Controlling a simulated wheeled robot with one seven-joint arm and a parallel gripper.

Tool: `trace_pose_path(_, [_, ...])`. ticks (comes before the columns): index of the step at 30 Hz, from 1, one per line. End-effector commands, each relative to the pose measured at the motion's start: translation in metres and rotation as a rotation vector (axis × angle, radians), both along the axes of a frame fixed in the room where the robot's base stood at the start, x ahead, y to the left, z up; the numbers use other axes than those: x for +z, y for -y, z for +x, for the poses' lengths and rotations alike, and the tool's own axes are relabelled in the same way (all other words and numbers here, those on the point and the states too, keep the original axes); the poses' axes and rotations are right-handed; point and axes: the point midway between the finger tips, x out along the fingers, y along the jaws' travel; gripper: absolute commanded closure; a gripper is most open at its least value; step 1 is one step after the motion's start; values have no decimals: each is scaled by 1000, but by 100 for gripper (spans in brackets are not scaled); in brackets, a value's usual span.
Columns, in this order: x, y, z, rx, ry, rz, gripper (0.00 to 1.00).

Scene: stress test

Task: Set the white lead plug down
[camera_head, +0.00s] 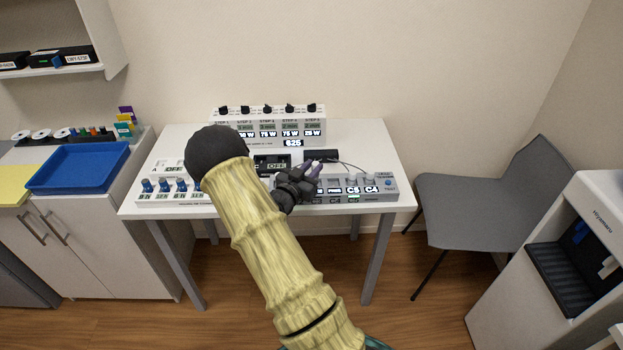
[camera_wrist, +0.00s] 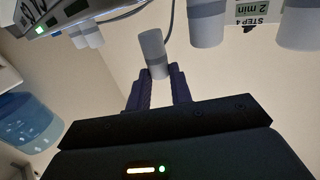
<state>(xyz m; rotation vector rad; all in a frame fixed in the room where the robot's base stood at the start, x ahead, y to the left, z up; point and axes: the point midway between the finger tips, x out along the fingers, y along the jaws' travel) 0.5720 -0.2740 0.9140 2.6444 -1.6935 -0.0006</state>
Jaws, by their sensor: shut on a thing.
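In the wrist view, the white lead plug (camera_wrist: 153,54) is a pale cylinder with a grey band, and a grey lead runs from its end. My gripper (camera_wrist: 158,78) is shut on it, with the two dark purple fingers on either side of its lower end. In the head view, my gripper (camera_head: 313,171) is over the white table (camera_head: 355,135), close to the front device with the C5 and C4 displays (camera_head: 372,189). A thin dark lead (camera_head: 345,163) curves beside it. The plug itself is hard to make out there.
A device with several STEP displays (camera_head: 268,127) stands at the back of the table. A device with blue knobs (camera_head: 165,186) is at left. Other grey-banded cylinders (camera_wrist: 207,22) show near the plug in the wrist view. A grey chair (camera_head: 480,205) stands right of the table.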

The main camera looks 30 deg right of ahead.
Motion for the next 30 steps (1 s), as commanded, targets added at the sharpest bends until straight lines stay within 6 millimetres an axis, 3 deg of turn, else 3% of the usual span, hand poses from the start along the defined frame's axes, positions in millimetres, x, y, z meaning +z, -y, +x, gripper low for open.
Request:
trace_pose_path(5, [-2, 0, 0, 0, -1, 0, 100])
trace_pose_path(14, [-35, 0, 0, 0, -3, -1, 100])
trace_pose_path(26, [-41, 0, 0, 0, -1, 0, 100])
trace_pose_path(27, [-41, 0, 0, 0, -1, 0, 77])
trace_pose_path(28, [-40, 0, 0, 0, -1, 0, 71])
trace_pose_path(30, [-40, 0, 0, 0, -1, 0, 70])
